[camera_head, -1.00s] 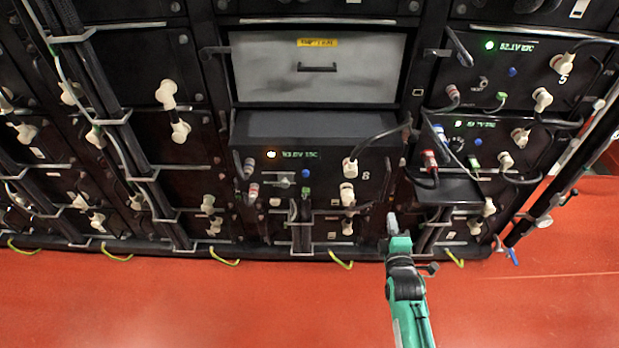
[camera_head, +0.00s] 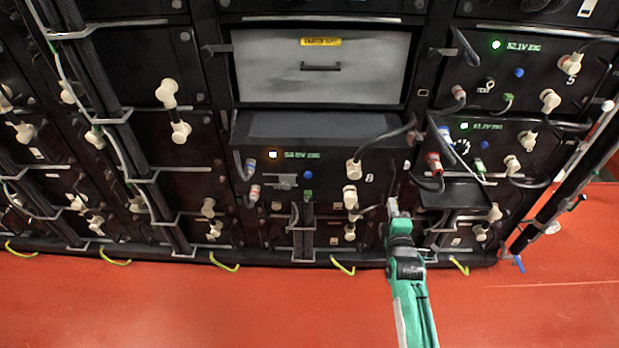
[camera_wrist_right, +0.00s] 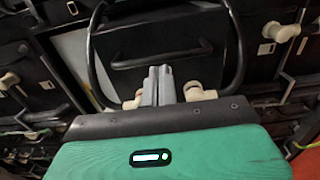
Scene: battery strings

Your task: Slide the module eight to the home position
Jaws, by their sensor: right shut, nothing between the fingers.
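Module eight (camera_head: 335,180) is a black battery module in the middle of the rack. It sticks out of its bay below the light grey panel, with its top face (camera_head: 310,128) showing. Its front has a display, a blue knob, cream connectors and cables. My right gripper (camera_head: 392,203) is shut and empty, near the lower right corner of the module's front. In the right wrist view its two grey fingers (camera_wrist_right: 159,84) are together, pointing at a black front with a handle (camera_wrist_right: 162,58) between two cream connectors. I cannot tell whether they touch it. My left gripper is not in view.
Modules with green displays (camera_head: 500,50) stand to the right, and a black ledge (camera_head: 455,195) sticks out right of the gripper. Loose black cables (camera_head: 385,138) hang around the module's right side. The red floor (camera_head: 180,305) in front is clear.

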